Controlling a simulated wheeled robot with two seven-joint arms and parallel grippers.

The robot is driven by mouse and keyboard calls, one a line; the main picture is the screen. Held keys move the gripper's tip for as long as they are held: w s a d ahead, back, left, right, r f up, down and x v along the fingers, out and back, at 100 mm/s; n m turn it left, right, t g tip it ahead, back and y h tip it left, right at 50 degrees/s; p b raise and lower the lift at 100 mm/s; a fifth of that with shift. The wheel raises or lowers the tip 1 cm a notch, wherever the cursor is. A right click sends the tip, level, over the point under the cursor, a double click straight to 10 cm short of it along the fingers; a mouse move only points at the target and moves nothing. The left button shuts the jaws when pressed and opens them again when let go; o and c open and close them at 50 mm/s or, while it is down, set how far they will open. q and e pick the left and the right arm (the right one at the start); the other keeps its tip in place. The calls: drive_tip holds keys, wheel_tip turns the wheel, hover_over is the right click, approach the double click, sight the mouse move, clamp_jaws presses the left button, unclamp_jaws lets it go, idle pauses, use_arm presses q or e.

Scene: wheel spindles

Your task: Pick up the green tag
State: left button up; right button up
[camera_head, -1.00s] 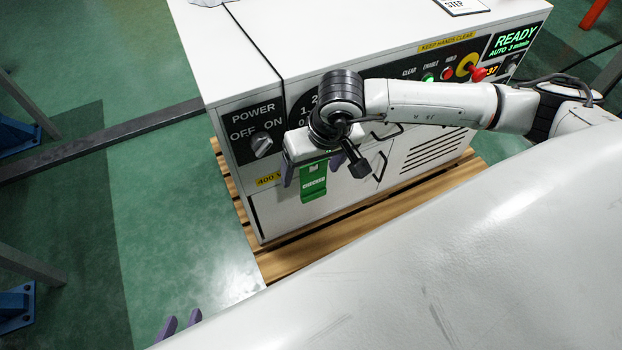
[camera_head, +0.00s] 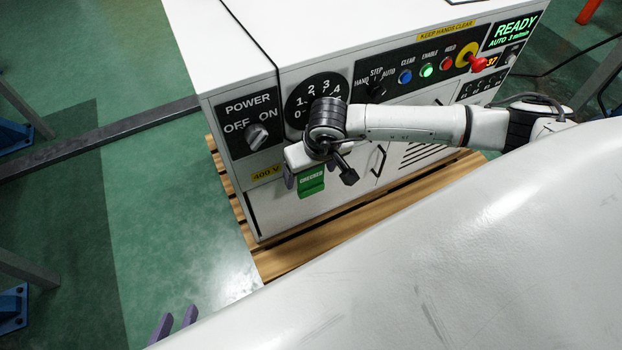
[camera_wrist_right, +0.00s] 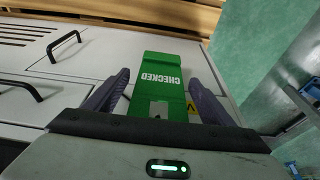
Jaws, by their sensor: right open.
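The green tag (camera_head: 311,183), marked CHECKED, is by the lower front of the white machine, below the dial and right of the power switch. My right gripper (camera_head: 308,186) is at the tag, its wrist hiding the tag's upper part in the head view. In the right wrist view the tag (camera_wrist_right: 158,85) lies between the two purple fingers (camera_wrist_right: 158,92), with a gap on each side. The right gripper is open. My left gripper (camera_head: 174,325) shows only as two purple fingertips, apart, at the bottom edge of the head view.
The white machine (camera_head: 225,50) stands on a wooden pallet (camera_head: 285,262). Its panel carries the power switch (camera_head: 257,136), a dial, buttons and a red knob (camera_head: 478,64). Door handles (camera_wrist_right: 64,45) stick out near the right gripper. The green floor at left is mostly clear.

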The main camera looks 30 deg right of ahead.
drive_tip(key=shift+c, duration=0.3)
drive_tip(key=c, duration=1.6)
drive_tip(key=shift+o, duration=0.2)
drive_tip(key=shift+s+r, duration=0.3)
drive_tip(key=shift+r, duration=0.15)
wheel_tip(320, 180, up, 7)
drive_tip(key=p, duration=0.2)
drive_tip(key=s+a, duration=0.1)
drive_tip(key=s, duration=1.8)
drive_tip(key=shift+s+f, duration=0.2)
drive_tip(key=shift+f, duration=0.2)
